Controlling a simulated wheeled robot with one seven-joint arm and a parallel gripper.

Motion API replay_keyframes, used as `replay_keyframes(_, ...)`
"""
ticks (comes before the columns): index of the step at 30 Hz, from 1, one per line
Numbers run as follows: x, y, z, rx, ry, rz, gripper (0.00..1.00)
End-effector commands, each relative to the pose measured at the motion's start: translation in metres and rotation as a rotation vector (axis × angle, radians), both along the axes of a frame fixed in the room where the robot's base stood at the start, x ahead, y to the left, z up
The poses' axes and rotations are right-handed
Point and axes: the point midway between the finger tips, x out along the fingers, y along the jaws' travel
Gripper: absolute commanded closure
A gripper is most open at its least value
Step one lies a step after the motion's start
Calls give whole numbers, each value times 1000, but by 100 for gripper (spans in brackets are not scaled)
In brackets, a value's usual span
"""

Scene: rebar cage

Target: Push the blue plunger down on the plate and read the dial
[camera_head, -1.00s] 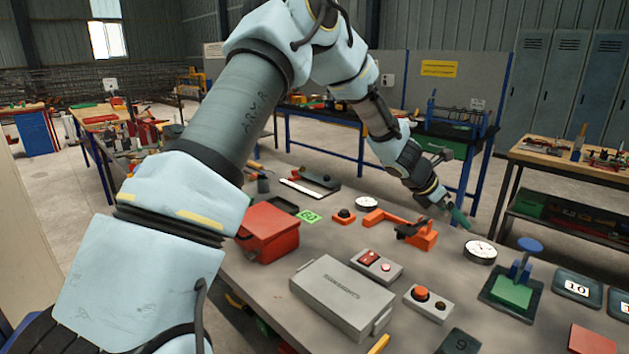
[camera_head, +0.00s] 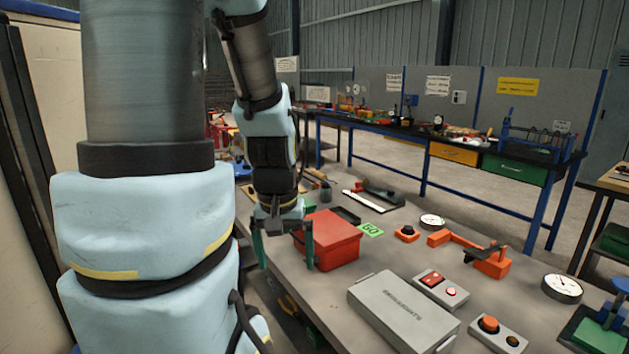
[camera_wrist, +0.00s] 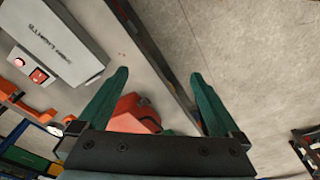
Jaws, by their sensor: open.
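The blue plunger (camera_head: 619,309) stands at the right edge of the head view, partly cut off. The green plate (camera_head: 590,337) under it is also cut off by the frame. A round white dial (camera_head: 562,288) lies on the bench just left of the plunger. A smaller round dial (camera_head: 432,221) lies further back. My gripper (camera_head: 286,264) is open and empty, pointing down at the bench's left edge beside the red box, far left of the plunger. Its green fingers are spread in the wrist view (camera_wrist: 160,76). Neither plunger nor plate shows there.
The red box (camera_head: 327,240) is close to my gripper. A grey case (camera_head: 403,312), a red-button box (camera_head: 441,288), an orange-button box (camera_head: 499,332) and an orange clamp (camera_head: 490,262) stand between it and the plunger. Concrete floor (camera_wrist: 245,60) lies beyond the bench edge.

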Motion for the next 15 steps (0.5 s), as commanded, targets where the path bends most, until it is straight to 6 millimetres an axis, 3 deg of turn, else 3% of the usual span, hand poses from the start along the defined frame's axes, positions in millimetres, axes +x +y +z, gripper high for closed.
replay_keyframes(3, -9, 12, 0, 24, 4, -37, 0)
replay_keyframes(15, -9, 12, 0, 25, 4, -41, 0)
